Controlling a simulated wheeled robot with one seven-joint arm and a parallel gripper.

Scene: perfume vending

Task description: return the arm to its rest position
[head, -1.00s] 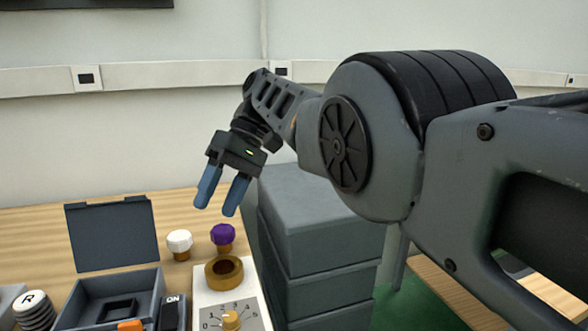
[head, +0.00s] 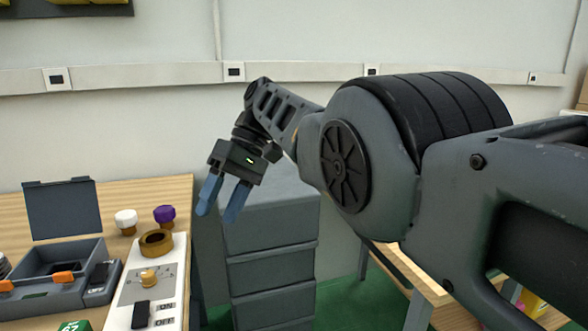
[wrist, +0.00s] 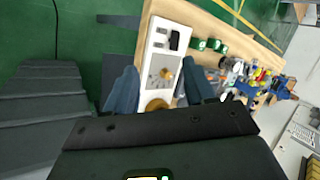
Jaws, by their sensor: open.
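My gripper (head: 222,198) has its two blue fingers apart and nothing between them. It hangs pointing down in the head view, in front of the grey drawer cabinet and right of the wooden table (head: 120,190). My arm is raised and bent, coming in from the right. In the wrist view the fingers of my gripper (wrist: 160,92) frame the white control panel (wrist: 158,60) with its brass ring, well beyond the fingertips.
The grey drawer cabinet (head: 268,245) stands beside the table. On the table are a white-capped knob (head: 126,220), a purple-capped knob (head: 164,215), a brass ring (head: 156,243) and an open grey box (head: 60,265). Another wooden table (head: 410,280) is at right.

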